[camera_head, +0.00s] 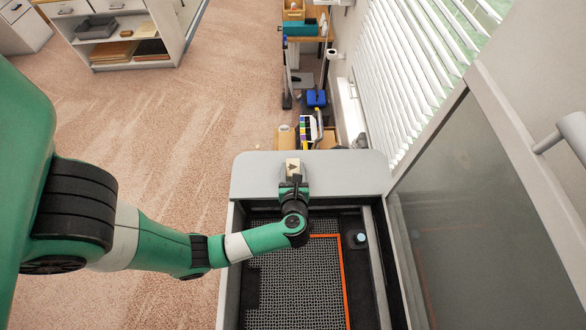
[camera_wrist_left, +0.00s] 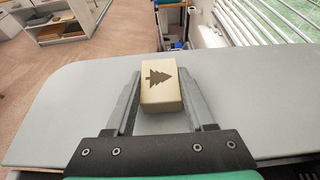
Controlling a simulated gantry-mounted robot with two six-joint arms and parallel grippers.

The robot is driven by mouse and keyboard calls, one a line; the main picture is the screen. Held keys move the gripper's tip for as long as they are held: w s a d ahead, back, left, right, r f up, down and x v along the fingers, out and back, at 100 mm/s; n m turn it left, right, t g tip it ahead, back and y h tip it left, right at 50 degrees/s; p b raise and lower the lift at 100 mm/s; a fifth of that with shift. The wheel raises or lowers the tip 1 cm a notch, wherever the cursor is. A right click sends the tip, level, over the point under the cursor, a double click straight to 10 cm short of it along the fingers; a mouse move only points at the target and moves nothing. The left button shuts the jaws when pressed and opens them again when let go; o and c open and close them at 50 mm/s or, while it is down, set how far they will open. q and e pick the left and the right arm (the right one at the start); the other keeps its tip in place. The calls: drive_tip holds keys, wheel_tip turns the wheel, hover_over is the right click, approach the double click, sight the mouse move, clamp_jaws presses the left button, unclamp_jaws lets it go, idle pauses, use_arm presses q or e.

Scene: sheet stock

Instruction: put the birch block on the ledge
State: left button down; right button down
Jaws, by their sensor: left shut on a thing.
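The birch block (camera_head: 292,166) is pale wood with a dark tree mark on its face. My left gripper (camera_head: 293,179) is shut on it, and in the left wrist view the block (camera_wrist_left: 161,92) sits between the two grey fingers. The ledge (camera_head: 345,174) is the flat grey surface with rounded corners at the far end of the machine bed. The block is over the ledge, near its middle; whether its underside touches the ledge I cannot tell. The ledge also fills much of the left wrist view (camera_wrist_left: 255,90). My right gripper is not in view.
In front of the ledge lies the sunken machine bed with a dark grid (camera_head: 295,285) and an orange edge strip (camera_head: 345,280). A raised glass-panelled lid (camera_head: 490,220) stands on the right. The ledge is bare on both sides of the block.

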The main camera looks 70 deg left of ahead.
use_arm(q)
drive_tip(key=shift+f, duration=0.2)
drive_tip(key=shift+c, duration=1.3)
unclamp_jaws()
drive_tip(key=shift+r, duration=0.2)
drive_tip(key=shift+d+r, duration=0.15)
drive_tip(key=shift+d, duration=0.1)
drive_tip(key=v, duration=1.1)
drive_tip(key=shift+s+d, duration=0.2)
